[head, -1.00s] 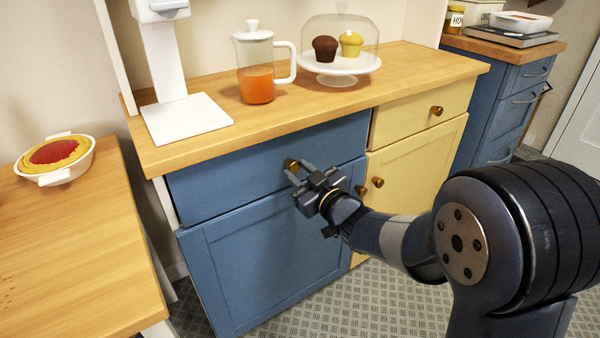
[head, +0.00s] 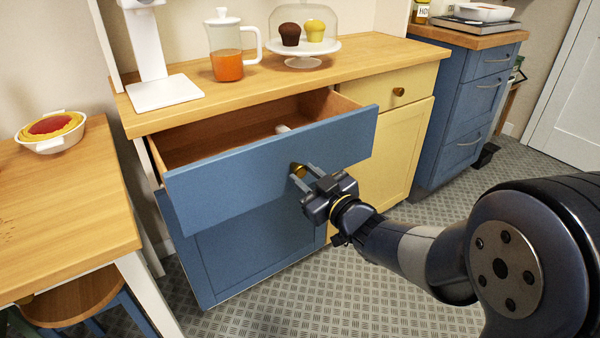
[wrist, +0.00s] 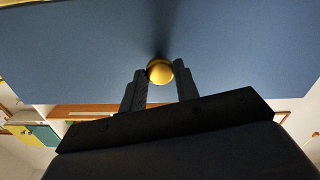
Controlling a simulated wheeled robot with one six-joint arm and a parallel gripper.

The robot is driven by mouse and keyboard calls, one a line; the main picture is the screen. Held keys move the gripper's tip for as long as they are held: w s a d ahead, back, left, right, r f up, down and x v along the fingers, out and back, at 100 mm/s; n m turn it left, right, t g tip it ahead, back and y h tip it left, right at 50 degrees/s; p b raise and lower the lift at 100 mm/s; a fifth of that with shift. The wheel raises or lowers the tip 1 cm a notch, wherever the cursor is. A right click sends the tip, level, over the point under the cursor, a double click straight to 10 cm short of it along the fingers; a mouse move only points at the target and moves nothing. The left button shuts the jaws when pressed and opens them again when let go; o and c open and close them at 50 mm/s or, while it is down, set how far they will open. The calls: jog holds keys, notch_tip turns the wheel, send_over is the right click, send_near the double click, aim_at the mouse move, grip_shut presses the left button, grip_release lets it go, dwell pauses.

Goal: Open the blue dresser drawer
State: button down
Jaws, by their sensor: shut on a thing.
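The blue dresser drawer (head: 235,180) is pulled well out from the cabinet, and its wooden inside shows with a small white item (head: 282,129) near the right. Its round brass knob (head: 298,170) is at the front's middle. My gripper (head: 305,172) is shut on the knob, with a finger on each side of it. The wrist view shows the knob (wrist: 159,71) between the two dark fingertips (wrist: 160,80), against the blue drawer front (wrist: 70,50).
A white stand (head: 165,92), a glass jug (head: 228,60) with orange liquid and a domed cake stand (head: 302,47) are on the wooden top. A table (head: 60,200) with a pie dish (head: 50,130) and a stool (head: 75,298) stand left. Floor is clear in front.

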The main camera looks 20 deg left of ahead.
jog(key=v, duration=0.8)
jog(key=c, duration=1.1)
grip_release()
jog(key=shift+o, duration=0.2)
jog(key=p+v, duration=0.2)
jog(key=v, duration=0.8)
jog(key=shift+s+d, duration=0.25)
jog(key=shift+s, duration=0.05)
jog(key=b+x, duration=0.2)
jog(key=x, duration=0.9)
jog(key=shift+w+a, duration=0.2)
